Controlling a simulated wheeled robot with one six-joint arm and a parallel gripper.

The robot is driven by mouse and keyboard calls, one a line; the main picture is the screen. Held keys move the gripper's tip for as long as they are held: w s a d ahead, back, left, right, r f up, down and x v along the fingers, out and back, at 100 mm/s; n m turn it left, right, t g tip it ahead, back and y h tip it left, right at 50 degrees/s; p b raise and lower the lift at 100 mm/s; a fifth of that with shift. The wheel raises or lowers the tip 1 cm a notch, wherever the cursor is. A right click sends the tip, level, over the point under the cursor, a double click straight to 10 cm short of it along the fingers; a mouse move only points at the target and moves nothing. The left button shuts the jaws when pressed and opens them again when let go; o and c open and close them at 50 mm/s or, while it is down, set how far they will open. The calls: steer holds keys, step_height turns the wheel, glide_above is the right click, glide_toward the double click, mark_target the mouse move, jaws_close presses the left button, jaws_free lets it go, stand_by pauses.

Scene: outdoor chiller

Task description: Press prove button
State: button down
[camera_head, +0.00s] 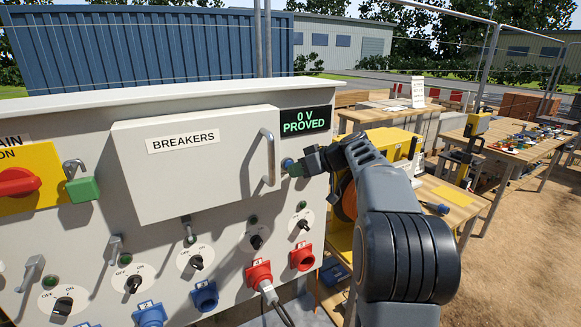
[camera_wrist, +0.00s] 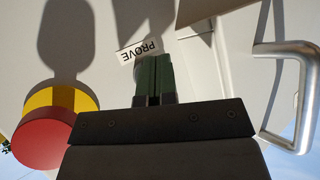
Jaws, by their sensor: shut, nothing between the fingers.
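The grey panel (camera_head: 70,120) carries a display (camera_head: 304,121) that reads "0 V PROVED" in green. A small round blue button (camera_head: 287,163) sits below it, right of the breakers door handle. My gripper (camera_head: 296,169) is at this button, its fingers shut and empty. In the wrist view, the green fingertips (camera_wrist: 154,59) point at the panel just beside the "PROVE" label (camera_wrist: 138,50), which appears upside down. The button is hidden behind the fingers there, so I cannot tell whether they touch it.
The breakers door (camera_head: 195,165) has a protruding metal handle (camera_head: 268,157), close to my gripper; it also shows in the wrist view (camera_wrist: 302,95). A red-capped yellow knob (camera_wrist: 50,130) stands out on the other side. Rotary switches and sockets line the panel below.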

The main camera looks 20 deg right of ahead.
steer(key=shift+s+f, duration=0.1)
stand_by(0.5)
steer(key=shift+s+d+b, duration=0.1)
steer(key=shift+s+b, duration=0.6)
steer(key=shift+b, duration=0.2)
steer(key=shift+s+d+b, duration=0.15)
steer(key=shift+s+b, duration=0.85)
steer(key=shift+s, duration=0.25)
steer(key=shift+s+d+b, duration=0.1)
steer(key=shift+s+b, duration=0.85)
steer(key=shift+s, duration=0.3)
